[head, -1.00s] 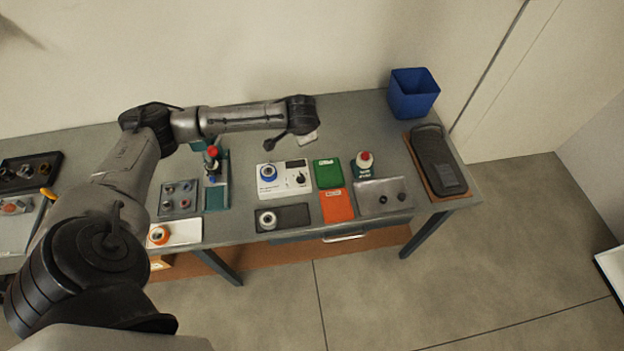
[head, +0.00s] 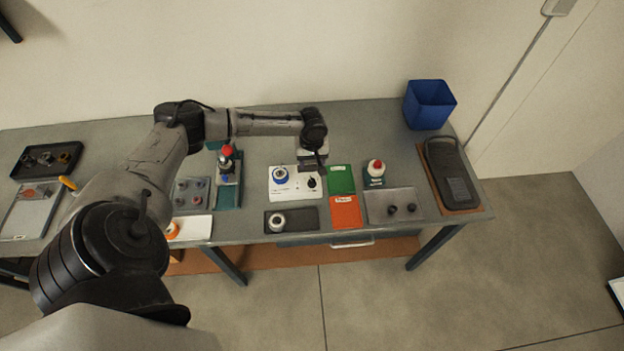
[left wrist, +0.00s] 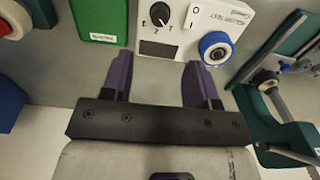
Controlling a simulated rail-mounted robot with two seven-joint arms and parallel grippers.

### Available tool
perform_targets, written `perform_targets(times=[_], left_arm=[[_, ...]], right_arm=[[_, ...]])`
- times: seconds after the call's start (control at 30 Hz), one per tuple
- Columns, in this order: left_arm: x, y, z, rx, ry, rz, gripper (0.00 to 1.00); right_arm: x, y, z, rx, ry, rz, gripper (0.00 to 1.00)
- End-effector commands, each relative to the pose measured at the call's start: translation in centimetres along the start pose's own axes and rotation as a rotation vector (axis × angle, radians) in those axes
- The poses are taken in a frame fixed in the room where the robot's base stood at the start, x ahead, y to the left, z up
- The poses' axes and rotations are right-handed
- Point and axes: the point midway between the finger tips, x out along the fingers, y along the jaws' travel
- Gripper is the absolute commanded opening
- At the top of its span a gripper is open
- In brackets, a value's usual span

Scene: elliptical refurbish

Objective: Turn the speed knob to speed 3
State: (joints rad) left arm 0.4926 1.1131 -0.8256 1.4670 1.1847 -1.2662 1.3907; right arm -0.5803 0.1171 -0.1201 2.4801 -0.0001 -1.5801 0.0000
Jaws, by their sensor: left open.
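The white control unit (head: 283,194) stands in the middle of the bench. Its black speed knob (head: 312,183) is on the right of its top face. In the left wrist view the knob (left wrist: 159,14) shows at the top edge, with printed digits around it; its exact setting is too small to read surely. My left gripper (left wrist: 158,66) is open and empty, its two purple fingers apart. Its fingertips are short of the knob in that view, with the unit's dark display (left wrist: 157,49) between them. The right gripper is not in view.
A rocker switch (left wrist: 194,17) and a blue-ringed part (left wrist: 216,48) are beside the knob. A green card (head: 341,180), an orange card (head: 346,212) and a red-topped button (head: 376,168) are to the right. A teal stand (head: 229,193) is to the left.

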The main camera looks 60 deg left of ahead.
Motion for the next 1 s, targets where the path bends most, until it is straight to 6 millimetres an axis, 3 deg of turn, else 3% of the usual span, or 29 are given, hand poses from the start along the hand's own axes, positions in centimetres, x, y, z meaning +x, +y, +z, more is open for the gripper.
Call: perform_targets(times=[0.2, 0.5, 0.7, 1.0], left_arm=[[4.3, 0.0, 0.1, 0.001, -0.002, -0.003, 0.54], [9.0, 0.0, 0.0, 0.002, 0.000, -0.002, 0.54], [10.6, 0.0, 0.0, 0.003, 0.000, -0.002, 0.54], [11.1, 0.0, 0.0, 0.004, 0.001, -0.001, 0.54]], right_arm=[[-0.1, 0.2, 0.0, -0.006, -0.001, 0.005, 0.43], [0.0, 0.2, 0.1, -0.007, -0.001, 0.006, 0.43], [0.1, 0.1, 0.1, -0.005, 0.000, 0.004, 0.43], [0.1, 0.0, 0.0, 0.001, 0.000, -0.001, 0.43]])
